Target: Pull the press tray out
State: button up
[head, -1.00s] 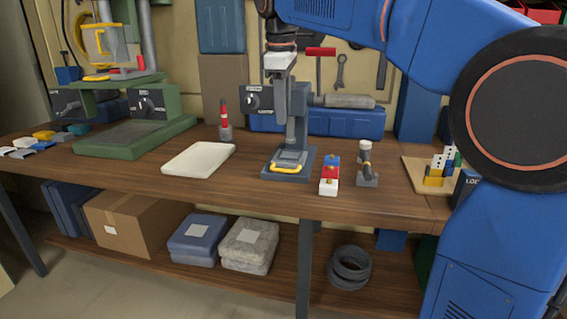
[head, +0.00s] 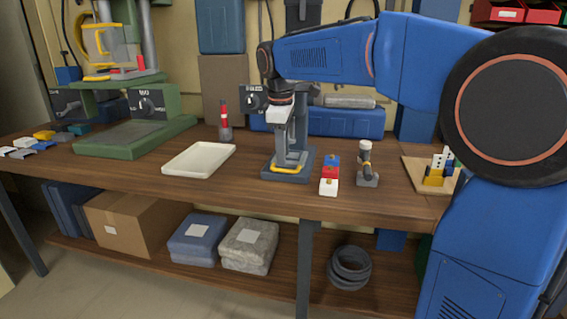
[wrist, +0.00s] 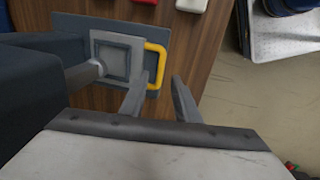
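The small press (head: 298,125) stands on the workbench. Its grey press tray (head: 291,158) sits in the dark base, with a yellow handle (head: 285,169) on the front edge. In the wrist view the tray (wrist: 113,58) is a square grey plate and the yellow handle (wrist: 161,65) is a loop on its right side. My gripper (head: 284,150) points down just above the tray's front. In the wrist view my gripper's (wrist: 160,76) two fingers are apart, close to the handle's lower end. I cannot tell whether either finger touches the handle.
A red, white and blue switch block (head: 330,174) and a small grey stand (head: 367,165) are right of the press. A white tray (head: 200,159) lies to the left. A green machine (head: 140,125) stands farther left. The bench front edge is near the press.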

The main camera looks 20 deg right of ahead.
aim_at(284, 171)
jog(key=shift+w+d+f, duration=0.1)
jog(key=shift+w+f, duration=0.1)
jog(key=shift+f, duration=0.85)
jog(key=shift+w+d+f, duration=0.1)
jog(key=shift+w+f, duration=0.05)
jog(key=shift+f, duration=0.9)
grip_shut()
